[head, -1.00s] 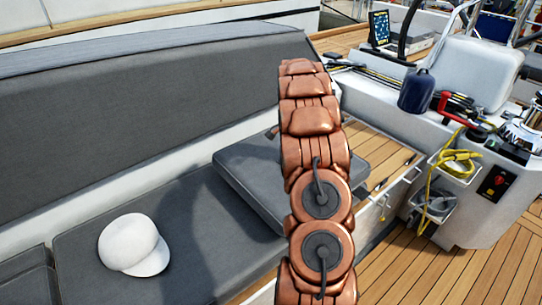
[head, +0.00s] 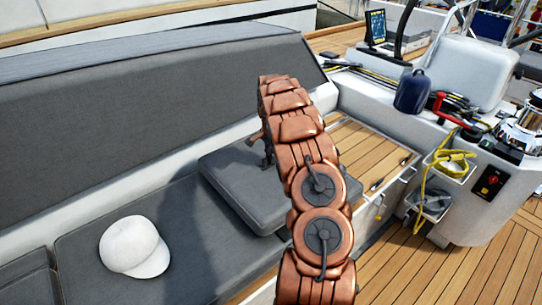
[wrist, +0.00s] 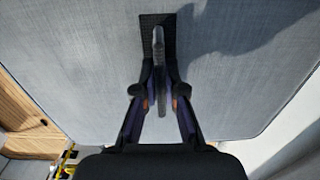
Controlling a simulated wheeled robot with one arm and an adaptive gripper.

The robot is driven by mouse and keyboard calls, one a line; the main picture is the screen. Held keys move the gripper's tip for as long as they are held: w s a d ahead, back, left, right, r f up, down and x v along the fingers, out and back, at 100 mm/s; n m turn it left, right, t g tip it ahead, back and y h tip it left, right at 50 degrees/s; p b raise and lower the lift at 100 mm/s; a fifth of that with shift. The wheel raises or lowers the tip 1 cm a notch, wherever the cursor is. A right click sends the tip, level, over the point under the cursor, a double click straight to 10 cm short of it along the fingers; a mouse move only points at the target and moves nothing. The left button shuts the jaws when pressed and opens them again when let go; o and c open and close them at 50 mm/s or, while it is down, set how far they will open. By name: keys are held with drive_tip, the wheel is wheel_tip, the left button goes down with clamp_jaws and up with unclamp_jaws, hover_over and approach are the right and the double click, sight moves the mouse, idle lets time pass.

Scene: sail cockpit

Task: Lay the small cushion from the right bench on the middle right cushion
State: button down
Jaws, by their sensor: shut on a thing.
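The small cushion (head: 232,185) is a flat, dark grey square pad at the right end of the bench seat in the head view. My gripper (head: 268,150), partly hidden behind my copper arm, is at its upper face. In the wrist view my gripper (wrist: 160,95) is shut on a thin upright grey tab on the small cushion (wrist: 90,75), whose face fills most of that picture. The long grey seat cushion (head: 200,245), seemingly the middle right cushion, lies left of and below it. I cannot tell whether the two touch.
A white cap (head: 133,246) lies on the seat cushion's left part. The grey backrest (head: 150,100) rises behind. A slatted wooden top (head: 365,155) and a white console (head: 460,205) with a yellow rope (head: 432,180) stand at right. Seat between cap and small cushion is clear.

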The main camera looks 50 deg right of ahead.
drive_tip(key=c, duration=1.3)
unclamp_jaws()
drive_tip(key=shift+o, duration=0.2)
wheel_tip(320, 180, up, 12)
drive_tip(key=b, duration=0.2)
drive_tip(key=s+a+r+n, duration=0.2)
drive_tip(key=a+r, duration=0.1)
drive_tip(key=a, duration=0.4)
drive_tip(key=s+a+r+n, duration=0.1)
drive_tip(key=a+r+n, duration=0.1)
drive_tip(key=a+r, duration=0.35)
drive_tip(key=s+a+r+n+g, duration=0.1)
drive_tip(key=s+a+n, duration=0.25)
drive_tip(key=a, duration=0.45)
drive_tip(key=s+a+n, duration=0.2)
drive_tip(key=s+a, duration=0.3)
drive_tip(key=a, duration=0.3)
drive_tip(key=s+a+f+n, duration=0.2)
drive_tip(key=s+a+n, duration=0.3)
drive_tip(key=s, duration=0.7)
drive_tip(key=s+a+f+n, duration=0.2)
drive_tip(key=s+a+n, duration=0.2)
drive_tip(key=s+a, duration=0.5)
drive_tip(key=s, duration=0.3)
drive_tip(key=shift+s+a+f+n+g, duration=0.25)
drive_tip(key=shift+s+a+n+g, duration=0.1)
drive_tip(key=shift+g, duration=0.05)
